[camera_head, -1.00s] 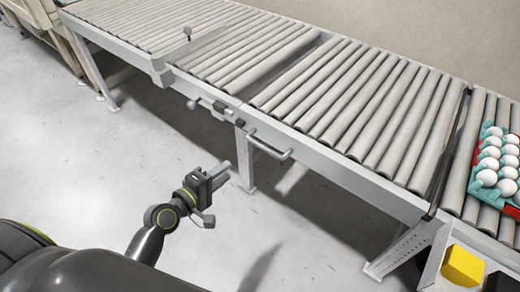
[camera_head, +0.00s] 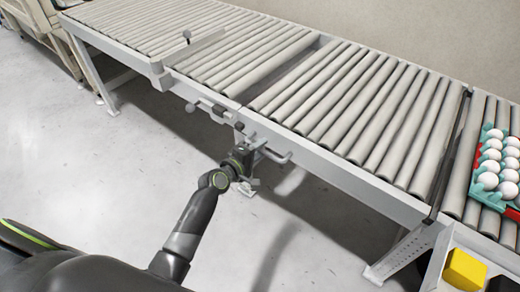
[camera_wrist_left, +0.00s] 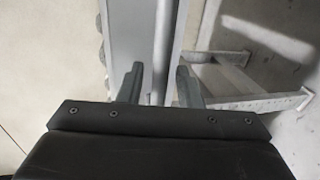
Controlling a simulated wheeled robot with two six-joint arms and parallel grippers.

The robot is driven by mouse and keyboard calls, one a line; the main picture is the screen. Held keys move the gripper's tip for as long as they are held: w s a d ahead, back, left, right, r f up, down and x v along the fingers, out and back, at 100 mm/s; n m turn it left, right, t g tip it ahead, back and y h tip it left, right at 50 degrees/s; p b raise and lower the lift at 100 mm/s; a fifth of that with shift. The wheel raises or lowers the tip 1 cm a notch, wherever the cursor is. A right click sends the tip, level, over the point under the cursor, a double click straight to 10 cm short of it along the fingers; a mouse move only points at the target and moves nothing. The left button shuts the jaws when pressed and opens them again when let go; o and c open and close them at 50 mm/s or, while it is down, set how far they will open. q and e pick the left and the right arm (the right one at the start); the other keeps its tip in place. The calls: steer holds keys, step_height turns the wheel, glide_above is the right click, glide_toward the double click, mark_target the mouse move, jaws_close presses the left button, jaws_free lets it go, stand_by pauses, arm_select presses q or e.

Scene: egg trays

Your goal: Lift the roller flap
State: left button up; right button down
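The roller flap (camera_head: 350,95) is the section of grey rollers right of the gap in the conveyor, and it lies level with the rest. A grey bar handle (camera_head: 277,156) sticks out from its front rail near the left end. My left gripper (camera_head: 252,152) is at this handle and covers part of it. In the left wrist view, its two fingers (camera_wrist_left: 158,88) are apart, with a grey metal rail (camera_wrist_left: 163,35) showing between and beyond them. I cannot tell whether the fingers touch the handle. My right gripper is not in view.
A tray of white eggs (camera_head: 484,180) stands on the rollers at the far right. Yellow (camera_head: 464,268) and black blocks sit in a holder below it. Conveyor legs (camera_head: 400,252) stand on the floor. The floor (camera_head: 110,170) at the left is clear.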

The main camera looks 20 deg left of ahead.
arm_select(q)
steer(key=shift+w+d, duration=0.1)
steer(key=shift+w, duration=0.1)
jaws_close()
